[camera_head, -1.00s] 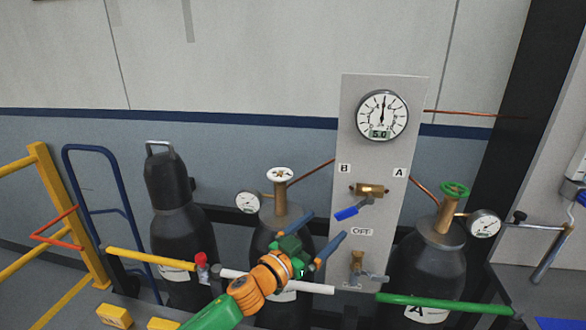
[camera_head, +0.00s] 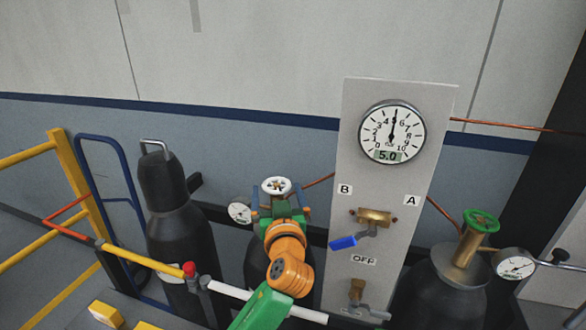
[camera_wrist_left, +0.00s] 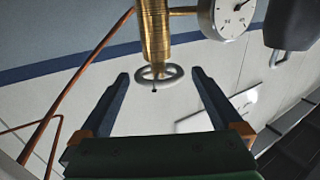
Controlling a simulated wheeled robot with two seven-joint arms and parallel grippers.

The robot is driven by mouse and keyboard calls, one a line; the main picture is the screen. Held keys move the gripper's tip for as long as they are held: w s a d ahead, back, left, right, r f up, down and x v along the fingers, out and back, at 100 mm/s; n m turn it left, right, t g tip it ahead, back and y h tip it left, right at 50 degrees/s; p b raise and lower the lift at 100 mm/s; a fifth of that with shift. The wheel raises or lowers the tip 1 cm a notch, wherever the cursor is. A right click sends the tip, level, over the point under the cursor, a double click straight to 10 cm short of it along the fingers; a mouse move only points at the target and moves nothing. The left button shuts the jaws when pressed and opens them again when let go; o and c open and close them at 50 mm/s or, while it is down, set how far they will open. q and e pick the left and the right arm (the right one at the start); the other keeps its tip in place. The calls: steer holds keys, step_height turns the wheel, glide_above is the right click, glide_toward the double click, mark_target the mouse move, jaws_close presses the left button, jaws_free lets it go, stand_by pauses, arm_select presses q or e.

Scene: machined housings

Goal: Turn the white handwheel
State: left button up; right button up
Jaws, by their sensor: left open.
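The white handwheel (camera_head: 276,186) tops the brass valve of the middle dark cylinder. In the left wrist view the handwheel (camera_wrist_left: 150,74) appears between the two fingers, with the brass valve body (camera_wrist_left: 154,30) behind it. My left gripper (camera_head: 278,199) is open and empty, just in front of the handwheel. Its blue fingers show on either side of the wheel in the left wrist view (camera_wrist_left: 160,77), with visible gaps to it. I cannot tell how far the fingertips reach past the rim. My arm hides most of the middle cylinder. My right gripper is not in view.
A grey panel (camera_head: 350,230) with a gauge (camera_head: 392,132) reading 5.0 and a blue-handled valve (camera_head: 343,242) stands right of the wheel. A small gauge (camera_head: 240,212) sits left of it. A green handwheel (camera_head: 481,221) tops the right cylinder. A white bar (camera_head: 232,291) runs in front.

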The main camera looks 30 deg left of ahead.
mark_target(275, 177)
arm_select(q)
steer(key=shift+w+a+r, duration=0.15)
steer(key=shift+w+a, duration=0.05)
steer(key=shift+a, duration=0.05)
steer(key=shift+w+a+r+p, duration=0.2)
steer(key=shift+w+p, duration=0.1)
steer(key=shift+p, duration=0.2)
steer(key=p+x, duration=0.1)
steer(key=x, duration=0.3)
steer(key=shift+w, duration=0.1)
steer(key=shift+w+a+f+p, duration=0.2)
steer(key=shift+w+a+p, duration=0.1)
steer(key=shift+w, duration=0.05)
steer(key=shift+s+d, duration=0.1)
steer(key=shift+r, duration=0.1)
steer(key=shift+c, duration=1.1)
steer(key=c, duration=0.9)
steer(key=shift+c, duration=0.2)
